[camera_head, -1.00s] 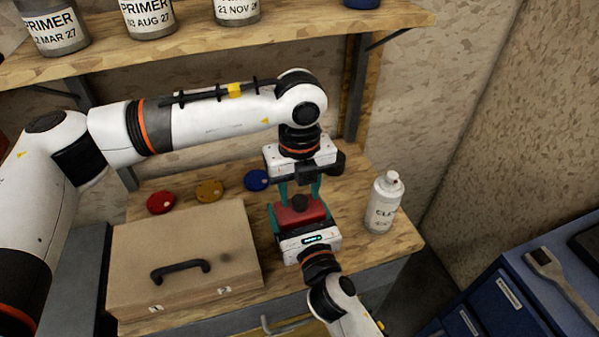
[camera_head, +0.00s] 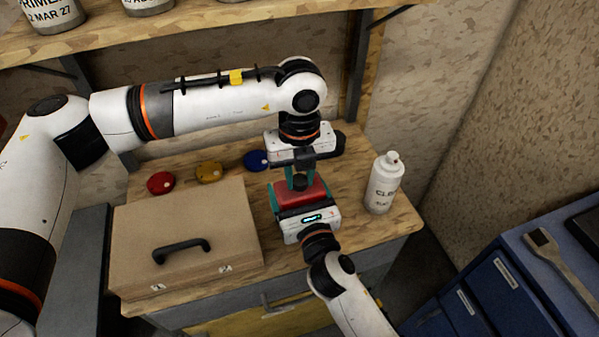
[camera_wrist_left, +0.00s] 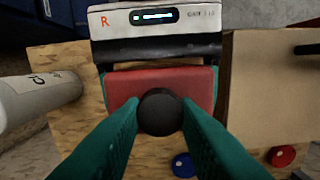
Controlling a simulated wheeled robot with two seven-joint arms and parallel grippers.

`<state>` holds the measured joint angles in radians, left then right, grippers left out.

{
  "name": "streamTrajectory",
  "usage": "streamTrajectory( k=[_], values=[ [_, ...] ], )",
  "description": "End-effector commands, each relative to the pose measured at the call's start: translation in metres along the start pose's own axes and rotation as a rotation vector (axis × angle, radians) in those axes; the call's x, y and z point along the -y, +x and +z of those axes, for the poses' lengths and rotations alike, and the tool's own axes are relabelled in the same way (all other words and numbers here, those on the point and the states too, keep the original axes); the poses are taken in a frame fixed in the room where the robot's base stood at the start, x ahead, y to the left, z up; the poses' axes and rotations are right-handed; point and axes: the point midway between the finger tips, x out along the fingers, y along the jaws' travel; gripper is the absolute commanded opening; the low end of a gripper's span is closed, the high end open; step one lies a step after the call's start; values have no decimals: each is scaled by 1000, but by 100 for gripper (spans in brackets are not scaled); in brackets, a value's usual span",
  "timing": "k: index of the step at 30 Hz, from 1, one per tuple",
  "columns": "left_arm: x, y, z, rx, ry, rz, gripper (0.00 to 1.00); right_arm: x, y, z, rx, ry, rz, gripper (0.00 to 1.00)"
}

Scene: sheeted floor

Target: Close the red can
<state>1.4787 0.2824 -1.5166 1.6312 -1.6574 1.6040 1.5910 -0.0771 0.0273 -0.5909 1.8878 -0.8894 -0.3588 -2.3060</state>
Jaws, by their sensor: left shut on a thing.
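The red can (camera_head: 314,192) is a flat-sided red container, held over the workbench. My right gripper (camera_head: 300,198) comes from the front, with teal fingers along both sides of the can, shut on it. A round black cap (camera_head: 300,183) is at the can's top. My left gripper (camera_head: 301,178) points down from above, shut on the cap. In the left wrist view the cap (camera_wrist_left: 160,112) sits between the teal fingers, over the red can (camera_wrist_left: 185,80). The cap hides the can's opening, so I cannot tell how far it is seated.
A cardboard-coloured case (camera_head: 190,220) with a black handle lies left. Red (camera_head: 161,183), yellow (camera_head: 208,171) and blue (camera_head: 256,160) round lids lie behind it. A white spray bottle (camera_head: 383,185) stands right. A shelf (camera_head: 215,30) with labelled tins is above.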

Motion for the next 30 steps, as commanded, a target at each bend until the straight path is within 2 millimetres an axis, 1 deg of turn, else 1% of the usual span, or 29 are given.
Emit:
streamTrajectory(
  k=[5, 30],
  values=[
    [0, 0, 0, 0, 342, -2, 0, 0, 0, 0, 1, 0, 1, 23],
    [0, 2, -1, 2, 2312, -4, 0, -1, 0, 0, 1, 0, 2, 23]
  ],
)
